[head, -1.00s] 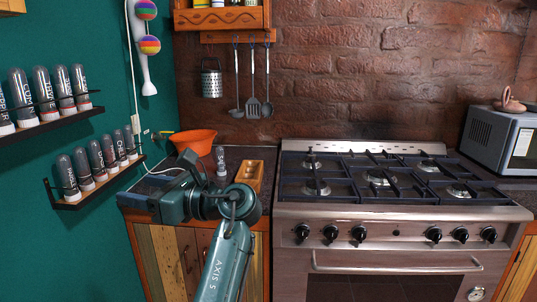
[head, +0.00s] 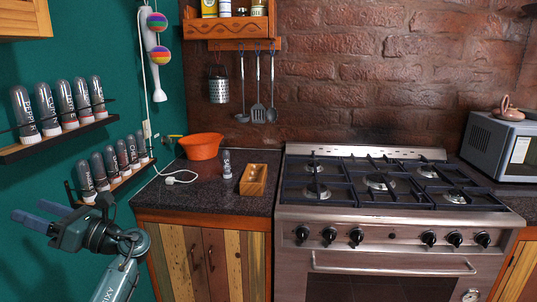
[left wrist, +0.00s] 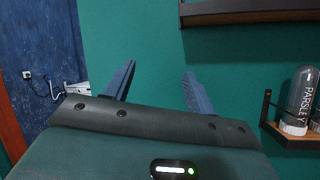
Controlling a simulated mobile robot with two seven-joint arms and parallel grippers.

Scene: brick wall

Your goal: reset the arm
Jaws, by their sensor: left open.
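My left gripper (head: 32,211) is at the lower left of the head view, in front of the green wall and below the lower spice shelf. Its two blue-grey fingers point left and are apart with nothing between them. The left wrist view also shows the open, empty fingers (left wrist: 160,75) against the green wall. My left arm comes up from the bottom left edge, clear of the counter. My right gripper is in neither view.
Spice jars stand on the upper shelf (head: 60,136) and lower shelf (head: 125,180). The counter (head: 200,195) holds an orange bowl (head: 201,147), a salt shaker (head: 227,165) and a wooden tray (head: 254,172). A stove (head: 395,215) and microwave (head: 495,140) are to the right.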

